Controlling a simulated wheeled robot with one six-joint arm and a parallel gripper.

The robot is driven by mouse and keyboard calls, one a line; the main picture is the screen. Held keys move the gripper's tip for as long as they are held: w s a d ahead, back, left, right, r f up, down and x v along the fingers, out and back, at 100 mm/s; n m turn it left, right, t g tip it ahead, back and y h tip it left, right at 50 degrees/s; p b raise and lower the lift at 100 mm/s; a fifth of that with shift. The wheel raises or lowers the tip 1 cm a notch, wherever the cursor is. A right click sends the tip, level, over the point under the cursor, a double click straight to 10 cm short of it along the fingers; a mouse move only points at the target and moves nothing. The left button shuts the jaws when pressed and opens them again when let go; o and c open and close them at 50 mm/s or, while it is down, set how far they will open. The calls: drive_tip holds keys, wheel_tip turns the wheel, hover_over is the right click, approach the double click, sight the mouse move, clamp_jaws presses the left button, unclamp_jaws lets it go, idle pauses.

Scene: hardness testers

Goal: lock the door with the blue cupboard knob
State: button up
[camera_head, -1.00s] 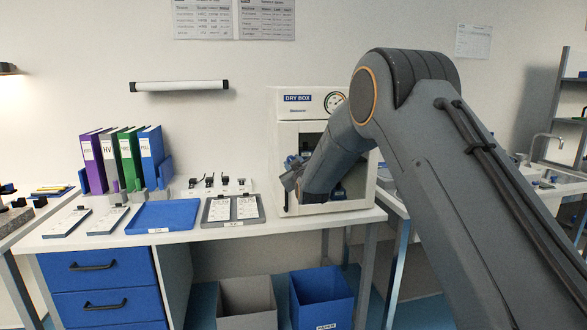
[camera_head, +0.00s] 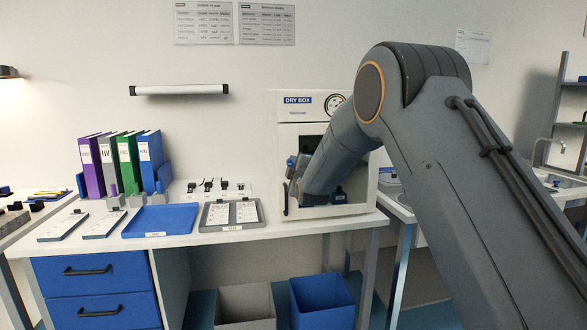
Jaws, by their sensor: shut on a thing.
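The white dry box (camera_head: 290,110) stands at the right end of the bench, with a round gauge (camera_head: 334,104) at its top right. A dark handle (camera_head: 285,198) shows low on the left edge of its front. My gripper (camera_head: 294,168) is at the left side of the box front, mostly hidden by my wrist and forearm. A small blue part shows at its tip; it looks like the blue knob, and the jaws are shut on it. The knob's angle is hidden. Blue-topped items (camera_head: 338,195) show inside through the front, right of my wrist.
On the bench left of the box are a clipboard tray (camera_head: 260,222), a blue tray (camera_head: 128,233), binders (camera_head: 130,160) and small dark parts (camera_head: 208,186). Grey (camera_head: 218,308) and blue (camera_head: 351,296) bins stand below. A sink (camera_head: 555,180) is at the right.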

drive_tip(key=shift+n, duration=0.3)
drive_tip(key=o, duration=1.1)
drive_tip(key=shift+c, duration=0.2)
drive_tip(key=shift+s, duration=0.1)
drive_tip(key=v, duration=0.7)
drive_tip(key=shift+s+b, duration=0.35)
drive_tip(key=shift+b, duration=0.1)
drive_tip(key=shift+d, duration=0.2)
